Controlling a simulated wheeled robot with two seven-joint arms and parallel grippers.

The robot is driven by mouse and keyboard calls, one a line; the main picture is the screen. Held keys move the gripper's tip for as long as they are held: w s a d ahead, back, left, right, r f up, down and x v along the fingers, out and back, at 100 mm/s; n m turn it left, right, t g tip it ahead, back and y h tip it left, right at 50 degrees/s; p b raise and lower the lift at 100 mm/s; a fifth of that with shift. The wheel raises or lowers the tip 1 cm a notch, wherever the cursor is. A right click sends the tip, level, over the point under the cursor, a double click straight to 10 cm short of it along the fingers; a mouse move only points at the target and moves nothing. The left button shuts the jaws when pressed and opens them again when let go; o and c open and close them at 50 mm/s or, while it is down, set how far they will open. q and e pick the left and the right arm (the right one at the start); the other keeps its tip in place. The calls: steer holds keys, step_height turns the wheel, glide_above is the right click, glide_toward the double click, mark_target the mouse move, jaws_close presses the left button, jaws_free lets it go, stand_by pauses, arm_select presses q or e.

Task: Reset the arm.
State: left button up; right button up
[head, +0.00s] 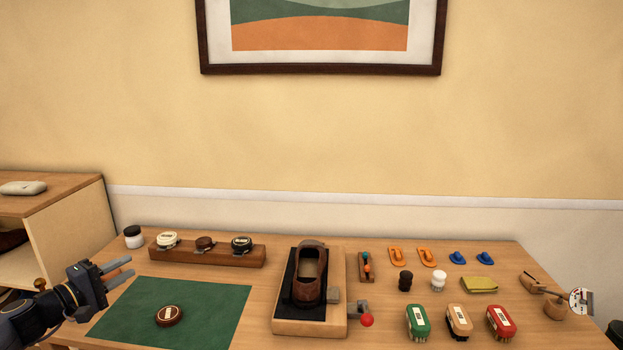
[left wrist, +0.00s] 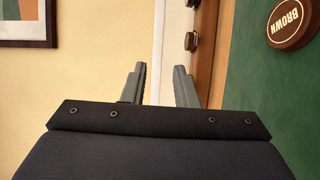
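My left gripper (head: 126,270) is at the left of the head view, above the left end of the table near the green mat (head: 215,300). In the left wrist view its two grey fingers (left wrist: 159,72) are apart with nothing between them. A round brown tin (head: 169,315) lies on the mat, apart from the gripper. The left wrist view shows this tin with the label "BROWN" (left wrist: 294,22) at the upper right. My right gripper is in neither view.
A wooden rack (head: 208,256) with several tins stands behind the mat. A brown shoe (head: 310,280) sits on a stand at the table's middle. Several brushes (head: 459,321) and small items lie to the right. A wooden cabinet (head: 70,240) stands at the left.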

arm_select(q)
steer(key=s+d+f+m+g+b, duration=0.1)
steer(key=s+d+f+m+g, duration=0.1)
steer(key=d, duration=0.5)
steer(key=s+d+f+m+g+b, duration=0.1)
steer(key=s+d+f+m+g, duration=0.1)
steer(key=d, duration=0.6)
steer(key=s+d+f+m+g+b, duration=0.2)
steer(key=s+d+m+g, duration=0.2)
steer(key=d, duration=0.4)
steer(key=shift+s+m+g, duration=0.3)
steer(key=shift+s+g, duration=0.2)
steer(key=shift+s, duration=0.15)
steer(key=s+f+m+y+b, duration=0.1)
steer(key=s+f+y+b, duration=0.3)
steer(key=s, duration=1)
steer(key=s+f+m+y+b, duration=0.15)
steer(key=s+f, duration=0.45)
steer(key=s, duration=0.9)
step_height(320, 180, up, 19)
steer(key=g+p, duration=0.1)
steer(key=p, duration=1.7)
steer(key=shift+w+d+h+p, duration=0.2)
steer(key=shift+d+h+p, duration=0.15)
